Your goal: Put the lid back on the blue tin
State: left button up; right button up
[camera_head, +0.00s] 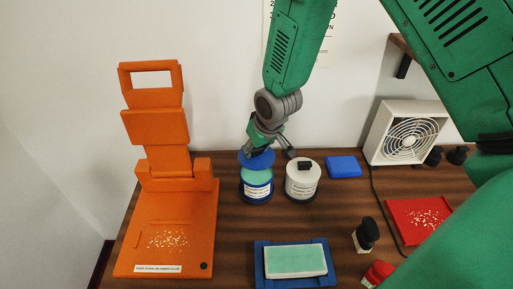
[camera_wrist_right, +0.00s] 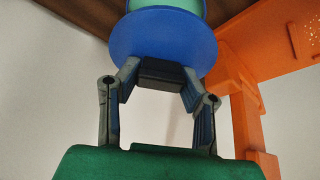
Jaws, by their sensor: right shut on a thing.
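The blue tin (camera_head: 257,189) stands on the counter, with blue bands, a white label and a teal area at its top. My right gripper (camera_head: 264,147) is shut on the black knob (camera_wrist_right: 161,73) of the round blue lid (camera_head: 257,159). The lid is over the tin's top in the head view, with teal showing below it. In the wrist view the blue lid (camera_wrist_right: 164,37) fills the upper middle, with a teal part (camera_wrist_right: 165,5) beyond it. I cannot tell whether lid and tin touch. My left gripper is not in view.
A white tin (camera_head: 302,183) with a black knob stands close right of the blue tin. An orange stand (camera_head: 200,235) is at left, a blue tray (camera_head: 262,281) with a teal-topped block in front. A blue box (camera_head: 344,166), fan (camera_head: 407,130) and red tray (camera_head: 402,222) are right.

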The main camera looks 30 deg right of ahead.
aim_at(258, 157)
jog(key=shift+w+d, duration=0.1)
jog(key=shift+d, duration=0.1)
jog(key=shift+s+a+f+b, duration=0.2)
jog(key=shift+a+f+b, duration=0.1)
jog(key=shift+b, duration=0.2)
notch_tip(258, 157, down, 4)
jog(key=b, duration=0.3)
jog(key=shift+w, duration=0.1)
jog(key=shift+d+f+b, duration=0.45)
jog(key=shift+f+b, duration=0.1)
jog(key=shift+f, duration=0.3)
jog(key=shift+a+r, duration=0.2)
jog(key=shift+a, duration=0.45)
jog(key=shift+d+f, duration=0.1)
jog(key=shift+d, duration=0.75)
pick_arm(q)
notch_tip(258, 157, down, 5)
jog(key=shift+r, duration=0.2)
pick_arm(e)
jog(key=shift+a, duration=0.1)
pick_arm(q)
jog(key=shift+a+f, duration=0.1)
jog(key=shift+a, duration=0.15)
pick_arm(e)
jog(key=shift+a, duration=0.3)
